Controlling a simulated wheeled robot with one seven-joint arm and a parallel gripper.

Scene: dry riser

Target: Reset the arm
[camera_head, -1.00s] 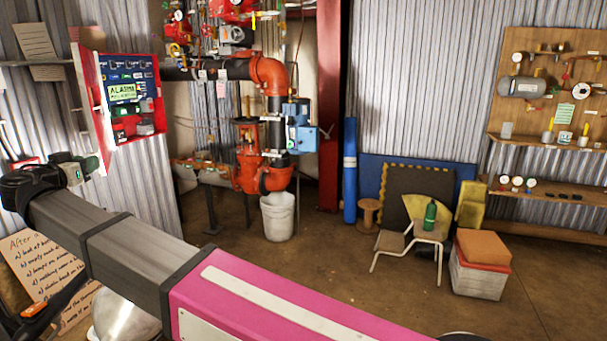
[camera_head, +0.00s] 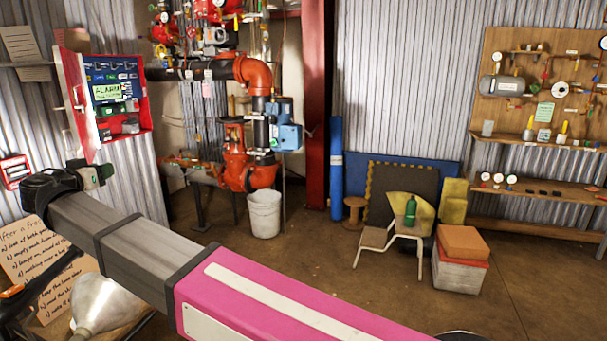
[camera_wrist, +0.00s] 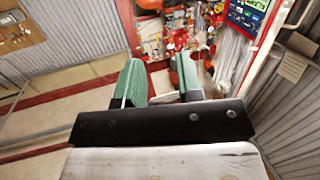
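My arm crosses the lower left of the head view, raised in the air. My gripper (camera_head: 103,174) is at its far end, in front of the corrugated wall below the red alarm cabinet (camera_head: 145,107). In the wrist view my gripper (camera_wrist: 162,77) shows two green fingers standing apart, with nothing held between them. The alarm cabinet also shows in the wrist view (camera_wrist: 248,14), at the upper right beyond the fingers.
Orange-red riser pipes (camera_head: 253,75) stand behind, with a white bucket (camera_head: 264,213) on the floor below. A handwritten board (camera_head: 68,275) and a lamp (camera_head: 103,303) are at lower left. A chair (camera_head: 402,233) and a box stack (camera_head: 460,260) stand at right. Open floor lies between.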

